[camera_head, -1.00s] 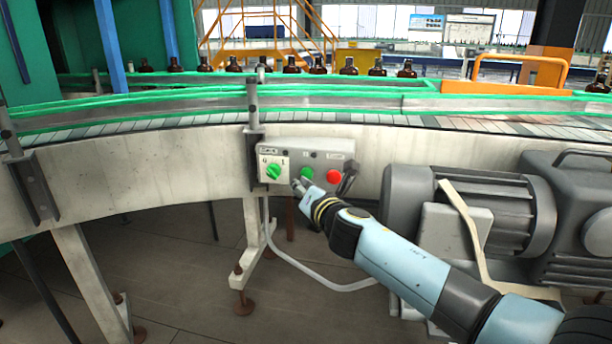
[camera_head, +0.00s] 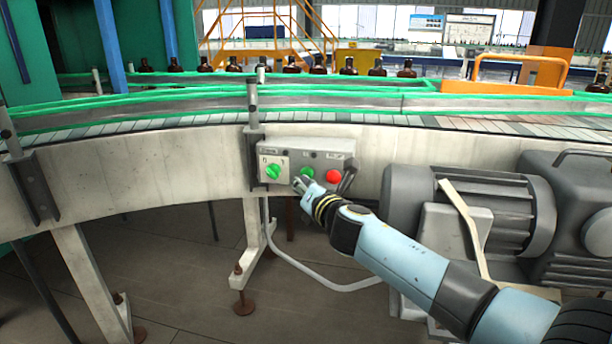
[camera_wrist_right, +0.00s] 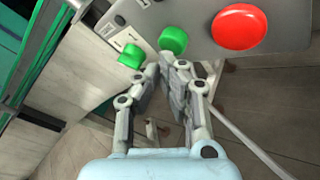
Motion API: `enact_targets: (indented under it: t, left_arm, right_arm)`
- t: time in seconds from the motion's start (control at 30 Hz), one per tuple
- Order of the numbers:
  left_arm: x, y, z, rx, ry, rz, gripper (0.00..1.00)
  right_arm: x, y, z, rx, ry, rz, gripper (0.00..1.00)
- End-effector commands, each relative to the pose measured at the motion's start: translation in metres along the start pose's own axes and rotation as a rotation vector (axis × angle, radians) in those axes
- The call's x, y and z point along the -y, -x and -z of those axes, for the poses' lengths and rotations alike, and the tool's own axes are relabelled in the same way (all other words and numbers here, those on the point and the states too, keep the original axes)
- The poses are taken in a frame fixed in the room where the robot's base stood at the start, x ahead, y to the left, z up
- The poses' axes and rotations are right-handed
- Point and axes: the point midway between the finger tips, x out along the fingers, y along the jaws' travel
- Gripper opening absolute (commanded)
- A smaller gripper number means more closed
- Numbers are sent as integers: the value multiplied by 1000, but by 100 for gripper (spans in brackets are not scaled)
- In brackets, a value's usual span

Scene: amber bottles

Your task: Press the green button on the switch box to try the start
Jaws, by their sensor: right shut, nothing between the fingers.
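The switch box (camera_head: 320,156) is a grey panel on the side of the conveyor. It carries a green rotary switch (camera_head: 273,172) at left, a green button (camera_head: 307,173) in the middle and a red button (camera_head: 333,176) at right. In the right wrist view the green button (camera_wrist_right: 173,40) lies just beyond my fingertips, with the red button (camera_wrist_right: 239,27) to its right. My right gripper (camera_head: 298,184) is shut and empty, just below and left of the green button. In the wrist view my fingertips (camera_wrist_right: 168,66) appear close to the button; contact cannot be told. My left gripper is not in view.
A grey motor (camera_head: 480,215) stands right of the box, close to my right arm. The conveyor (camera_head: 150,165) runs behind, with several amber bottles (camera_head: 349,66) on a line further back. A pale cable (camera_head: 320,283) hangs below the box.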

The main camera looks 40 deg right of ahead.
Motion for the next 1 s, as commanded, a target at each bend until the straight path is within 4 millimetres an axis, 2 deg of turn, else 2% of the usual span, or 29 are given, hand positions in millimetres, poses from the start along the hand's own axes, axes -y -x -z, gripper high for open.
enact_targets:
  t: [1.0]
  left_arm:
    - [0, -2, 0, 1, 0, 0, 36]
  right_arm:
    - [4, -8, -4, 0, 1, 0, 0]
